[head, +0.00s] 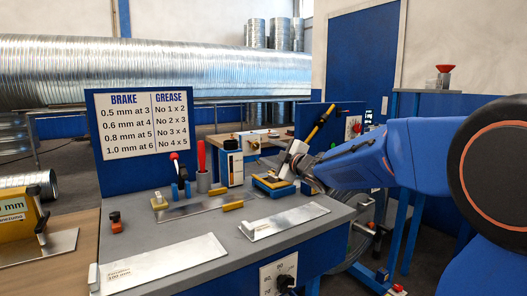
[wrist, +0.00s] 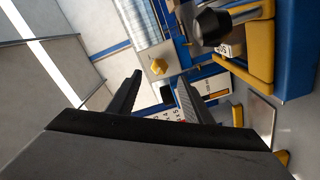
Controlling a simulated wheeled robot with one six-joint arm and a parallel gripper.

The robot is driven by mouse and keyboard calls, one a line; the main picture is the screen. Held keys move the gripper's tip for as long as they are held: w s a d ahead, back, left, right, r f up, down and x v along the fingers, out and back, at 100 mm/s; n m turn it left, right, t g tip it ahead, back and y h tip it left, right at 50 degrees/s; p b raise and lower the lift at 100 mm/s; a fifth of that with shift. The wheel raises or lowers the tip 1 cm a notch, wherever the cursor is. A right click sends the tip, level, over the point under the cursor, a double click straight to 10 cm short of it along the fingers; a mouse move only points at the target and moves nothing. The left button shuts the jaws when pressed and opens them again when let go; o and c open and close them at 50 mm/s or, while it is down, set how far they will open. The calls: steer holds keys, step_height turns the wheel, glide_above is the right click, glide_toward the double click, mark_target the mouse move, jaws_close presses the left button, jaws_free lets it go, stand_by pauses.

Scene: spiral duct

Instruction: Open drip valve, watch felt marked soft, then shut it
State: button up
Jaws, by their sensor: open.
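My gripper (head: 291,163) is open above the bench, near a blue and yellow block (head: 273,185). Its two dark fingers stand apart in the wrist view (wrist: 160,77) with nothing held between them. I cannot tell whether this knob is the drip valve. I can make out no felt marked soft.
A brake and grease chart (head: 144,125) stands at the bench's back left. A red-handled tool in a cup (head: 202,168) and metal plates (head: 160,268) occupy the bench. In the wrist view, a black knob (wrist: 211,25) is close at upper right.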

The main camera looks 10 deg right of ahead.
steer(key=v, duration=0.9)
steer(key=shift+s, duration=0.2)
steer(key=shift+s+d, duration=0.1)
